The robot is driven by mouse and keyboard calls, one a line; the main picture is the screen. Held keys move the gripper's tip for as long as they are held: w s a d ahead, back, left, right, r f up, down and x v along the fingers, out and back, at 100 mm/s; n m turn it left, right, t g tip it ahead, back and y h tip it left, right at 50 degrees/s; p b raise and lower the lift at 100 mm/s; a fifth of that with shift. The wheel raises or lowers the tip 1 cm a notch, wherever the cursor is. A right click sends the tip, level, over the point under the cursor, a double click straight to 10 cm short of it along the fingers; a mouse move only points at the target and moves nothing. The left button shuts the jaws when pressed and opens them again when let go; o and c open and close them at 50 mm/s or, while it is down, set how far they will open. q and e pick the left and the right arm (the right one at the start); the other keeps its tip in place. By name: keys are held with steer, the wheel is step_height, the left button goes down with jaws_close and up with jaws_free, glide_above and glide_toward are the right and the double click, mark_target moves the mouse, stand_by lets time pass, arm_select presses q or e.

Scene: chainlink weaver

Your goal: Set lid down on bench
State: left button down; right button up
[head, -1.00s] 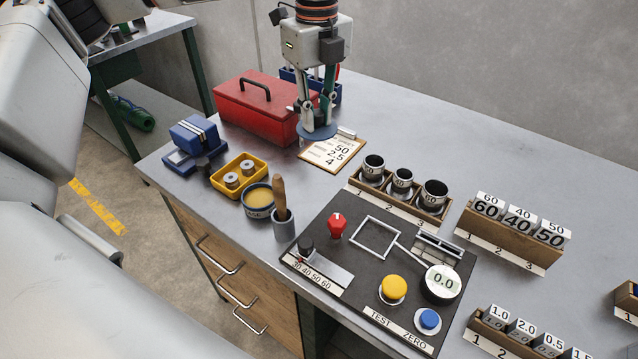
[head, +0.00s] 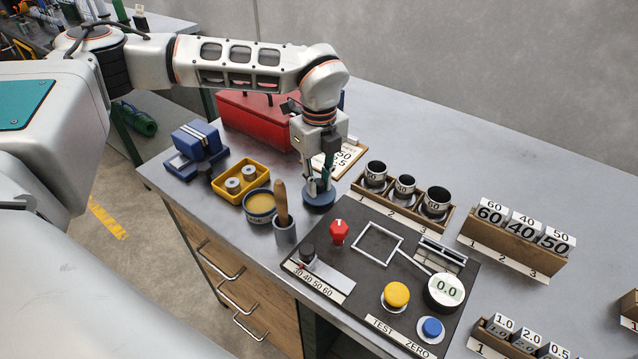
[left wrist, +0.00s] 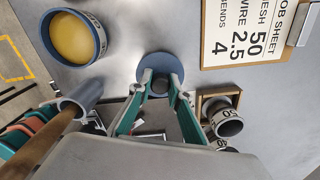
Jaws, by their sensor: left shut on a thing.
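The lid (head: 319,203) is a round blue disc. My left gripper (head: 319,184) points down and is shut on its middle. The lid lies level at the bench surface or just above it; I cannot tell if it touches. In the left wrist view the lid (left wrist: 161,64) shows between and beyond the fingertips (left wrist: 160,88). The bench (head: 400,130) is a grey flat top. The open tin (head: 260,207) of yellow paste stands left of the lid; it also shows in the left wrist view (left wrist: 73,38). My right gripper is not in view.
A grey cup with a wooden-handled tool (head: 285,232) stands just in front of the lid. The black test panel (head: 350,270) is to the right. The job sheet (head: 345,160) and red toolbox (head: 250,120) are behind. A rack of cups (head: 400,215) stands right.

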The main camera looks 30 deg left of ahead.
mark_target(319, 182)
arm_select(q)
steer(key=shift+f, duration=0.3)
steer(key=shift+f, duration=0.15)
steer(key=c, duration=1.9)
jaws_free()
step_height(319, 182, up, 12)
steer(key=shift+r, duration=0.15)
